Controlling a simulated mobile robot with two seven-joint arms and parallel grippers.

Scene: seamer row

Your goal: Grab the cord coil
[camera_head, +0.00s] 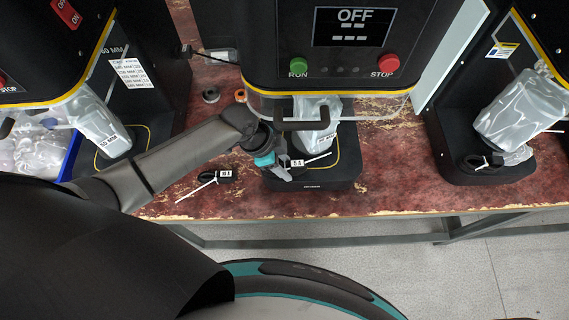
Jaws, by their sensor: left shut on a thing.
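My left gripper (284,169) reaches in from the left to the front of the middle machine. It is shut on a dark cord coil with a white tag (297,163) and a white tie, just above the machine's black base plate (325,183). The gripper hides most of this coil. Another dark cord coil (225,175), with a white tag and a long white tie, lies on the red worn bench left of the gripper. A third dark coil (474,162) with a white tie lies on the right machine's base. My right gripper is not in view.
The middle machine (345,70) reads OFF and overhangs the gripper; a clear bag (317,112) hangs under it. A bag (522,108) hangs at the right machine. A blue bin (70,157) stands left. The bench (400,185) is bare between middle and right machines.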

